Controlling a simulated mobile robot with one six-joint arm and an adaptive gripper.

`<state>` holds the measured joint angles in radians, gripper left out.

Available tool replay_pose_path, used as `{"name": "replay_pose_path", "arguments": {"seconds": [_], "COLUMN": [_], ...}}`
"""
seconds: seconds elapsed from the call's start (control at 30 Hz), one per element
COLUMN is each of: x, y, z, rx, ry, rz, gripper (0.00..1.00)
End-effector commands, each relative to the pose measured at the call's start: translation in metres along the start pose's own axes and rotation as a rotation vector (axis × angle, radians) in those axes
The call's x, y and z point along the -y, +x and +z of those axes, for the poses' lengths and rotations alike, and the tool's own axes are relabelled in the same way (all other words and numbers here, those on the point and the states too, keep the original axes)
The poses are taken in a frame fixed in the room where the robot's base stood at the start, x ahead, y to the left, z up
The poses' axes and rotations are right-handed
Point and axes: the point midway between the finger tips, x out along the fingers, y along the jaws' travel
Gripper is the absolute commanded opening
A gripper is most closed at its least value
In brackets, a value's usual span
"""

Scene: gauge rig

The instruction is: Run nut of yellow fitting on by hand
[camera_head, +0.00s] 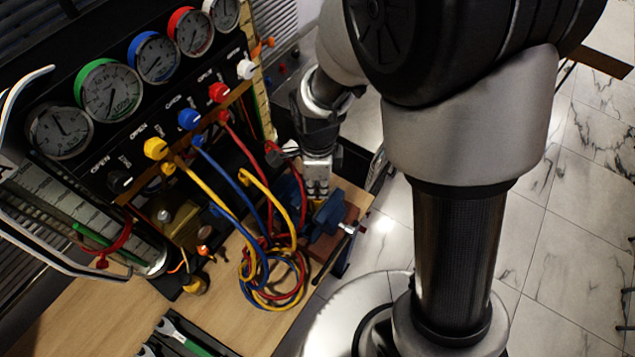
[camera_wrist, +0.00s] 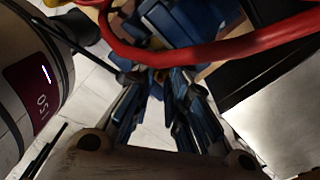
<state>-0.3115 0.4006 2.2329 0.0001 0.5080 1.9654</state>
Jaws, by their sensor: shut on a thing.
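My gripper (camera_head: 317,188) points down at the blue vise (camera_head: 331,212) on the bench's right end. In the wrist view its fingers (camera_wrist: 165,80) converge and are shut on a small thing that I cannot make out. The blue vise (camera_wrist: 190,20) fills the space beyond the fingertips. The yellow hose (camera_head: 208,192) runs from below the yellow knob (camera_head: 156,149) on the gauge panel down to a coil.
A red hose (camera_wrist: 215,50) crosses close over my fingertips in the wrist view. Red, blue and yellow hoses lie coiled (camera_head: 272,280) left of the vise. The gauge panel (camera_head: 135,120) stands at the left. Bare bench (camera_head: 95,305) shows at the front left.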

Motion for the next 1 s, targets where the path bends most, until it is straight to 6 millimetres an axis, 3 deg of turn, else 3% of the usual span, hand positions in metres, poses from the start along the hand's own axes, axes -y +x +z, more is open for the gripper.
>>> {"name": "replay_pose_path", "arguments": {"seconds": [0.3,0.33,0.6,1.0], "x": [0.0002,0.0002,0.0001,0.0007], "y": [-0.0002,-0.0002,-0.0001,-0.0056], "z": [0.0001,0.0001,0.0001,0.0003], "rx": [0.000,0.000,0.000,0.001], "ry": [0.000,0.000,0.000,0.000], "rz": [-0.001,-0.001,0.000,-0.003], "gripper": [0.00,0.15,0.33,0.34]}}
